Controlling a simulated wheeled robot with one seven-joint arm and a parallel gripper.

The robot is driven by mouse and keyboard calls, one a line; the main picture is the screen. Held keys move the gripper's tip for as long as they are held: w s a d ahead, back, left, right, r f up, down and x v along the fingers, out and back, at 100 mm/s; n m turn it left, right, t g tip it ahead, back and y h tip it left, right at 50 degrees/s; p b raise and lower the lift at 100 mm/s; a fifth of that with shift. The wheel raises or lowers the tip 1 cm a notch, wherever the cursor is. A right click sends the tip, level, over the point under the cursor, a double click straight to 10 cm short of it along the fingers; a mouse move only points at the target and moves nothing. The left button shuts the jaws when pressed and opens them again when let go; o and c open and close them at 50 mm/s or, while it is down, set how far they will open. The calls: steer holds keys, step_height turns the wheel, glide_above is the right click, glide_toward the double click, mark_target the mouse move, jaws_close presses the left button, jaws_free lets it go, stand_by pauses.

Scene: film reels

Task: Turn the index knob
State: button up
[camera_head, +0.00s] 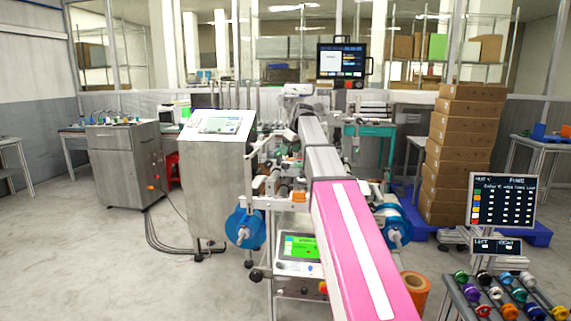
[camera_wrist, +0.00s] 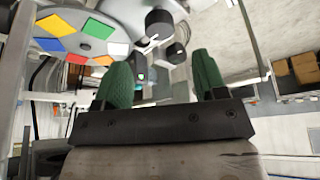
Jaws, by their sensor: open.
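In the wrist view, my gripper (camera_wrist: 161,70) has its two green fingers spread wide, with nothing held between them. A pale round dial (camera_wrist: 78,32) with coloured patches (blue, yellow, white, red, green, orange) is at the upper left. Beside it, a black cylindrical knob (camera_wrist: 160,23) stands beyond the fingers, apart from them, and a second black knob (camera_wrist: 175,53) shows just below. I cannot tell which one is the index knob. In the head view, my pink-covered arm reaches forward over the labelling machine (camera_head: 298,252); I cannot make out my gripper or the dial there.
A steel cabinet with a sloped screen (camera_head: 215,125) stands left of the machine. Blue reels (camera_head: 245,230) sit on the machine's sides. Stacked cardboard boxes (camera_head: 463,150), a dark display board (camera_head: 502,200) and a rack of coloured rolls (camera_head: 495,290) are at right.

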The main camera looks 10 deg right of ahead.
mark_target(285, 164)
steer(key=x, duration=0.7)
steer(key=c, duration=0.9)
